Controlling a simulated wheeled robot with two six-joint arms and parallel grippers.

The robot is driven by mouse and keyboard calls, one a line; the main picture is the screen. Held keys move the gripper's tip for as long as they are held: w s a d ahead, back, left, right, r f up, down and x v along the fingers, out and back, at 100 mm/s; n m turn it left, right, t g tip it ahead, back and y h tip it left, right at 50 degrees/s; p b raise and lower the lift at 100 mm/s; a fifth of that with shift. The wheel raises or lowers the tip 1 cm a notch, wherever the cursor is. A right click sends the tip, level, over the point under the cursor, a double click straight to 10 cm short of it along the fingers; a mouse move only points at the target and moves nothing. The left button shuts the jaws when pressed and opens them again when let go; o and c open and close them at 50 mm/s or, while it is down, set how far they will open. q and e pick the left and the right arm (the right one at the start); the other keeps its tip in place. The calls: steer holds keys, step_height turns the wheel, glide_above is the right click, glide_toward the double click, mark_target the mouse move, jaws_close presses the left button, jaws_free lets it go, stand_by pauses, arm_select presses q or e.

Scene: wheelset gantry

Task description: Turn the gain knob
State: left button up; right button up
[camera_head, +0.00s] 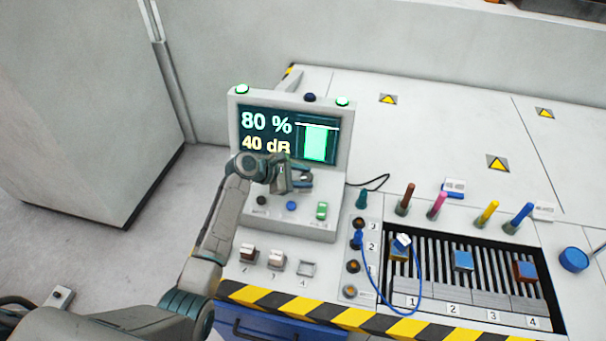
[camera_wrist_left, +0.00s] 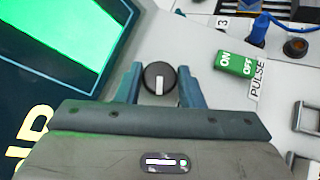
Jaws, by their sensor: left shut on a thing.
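The gain knob (camera_wrist_left: 159,78), black with a white pointer line, sits between the two fingers of my left gripper (camera_wrist_left: 159,88) in the left wrist view. My left gripper (camera_head: 299,182) is shut on it, in front of the console (camera_head: 285,222) in the head view, where the gripper hides the knob. The console screen (camera_head: 262,125) reads 80 % and 40 dB, with a tall green bar. My right gripper is not in view.
A green ON/OFF pulse switch (camera_wrist_left: 234,64) is close to the right finger. A blue button (camera_head: 291,205) and a black one (camera_head: 262,200) are on the console's lower front. A blue cable (camera_head: 420,285) and a slotted rack (camera_head: 485,290) lie to the right.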

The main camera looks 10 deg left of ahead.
arm_select(q)
steer(key=shift+m+g, duration=0.5)
steer(key=shift+m, duration=0.1)
steer(key=shift+w, duration=0.1)
steer(key=o, duration=0.9)
steer(key=shift+o, duration=0.2)
